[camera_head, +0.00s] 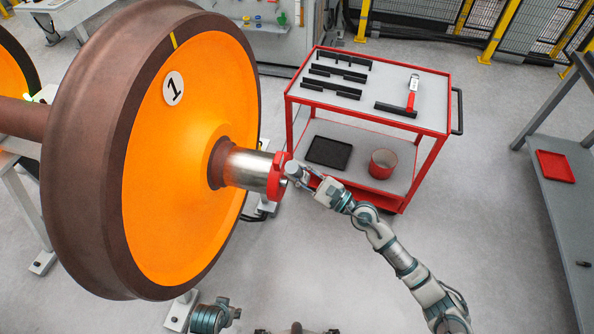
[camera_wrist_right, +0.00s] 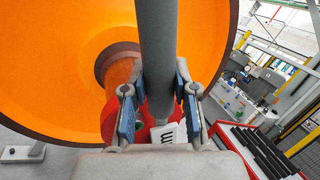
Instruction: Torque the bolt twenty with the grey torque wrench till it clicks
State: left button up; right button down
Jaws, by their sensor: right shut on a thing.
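My right gripper (camera_head: 292,171) is at the outer end of the axle journal (camera_head: 246,170), beside the red end piece (camera_head: 276,176). In the right wrist view my right gripper (camera_wrist_right: 160,112) has its blue-padded fingers closed around a thick grey shaft, the grey torque wrench (camera_wrist_right: 157,50), which runs up out of the picture. A white label with dark lettering (camera_wrist_right: 168,134) shows just below the fingers. The wrench's working end and bolt twenty are hidden, so I cannot tell whether they touch. Part of my left arm shows at the bottom of the head view, without its gripper.
A red cart (camera_head: 436,125) behind holds black holders (camera_head: 341,73), a red-handled tool (camera_head: 412,95) and a red cylinder (camera_head: 382,163). A grey bench (camera_head: 565,205) stands right. Floor between is clear.

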jog(key=shift+w+d+r+m+p, duration=0.2)
jog(key=shift+w+r+m+p, duration=0.45)
jog(key=shift+p, duration=0.55)
jog(key=shift+w+r, duration=0.1)
jog(key=shift+w, duration=0.1)
jog(key=shift+w+d, duration=0.1)
jog(key=shift+m+p, duration=0.25)
jog(key=shift+p, duration=0.05)
jog(key=shift+w+d+r+h+p, duration=0.1)
jog(key=shift+w+r+h+p, duration=0.1)
jog(key=shift+w+h+p, duration=0.25)
jog(key=shift+m, duration=0.3)
jog(key=shift+s+f+y+b, duration=0.25)
jog(key=shift+s+f+b, duration=0.15)
jog(key=shift+f+b, duration=0.25)
jog(key=shift+r+n, duration=0.3)
jog(key=shift+n, duration=0.1)
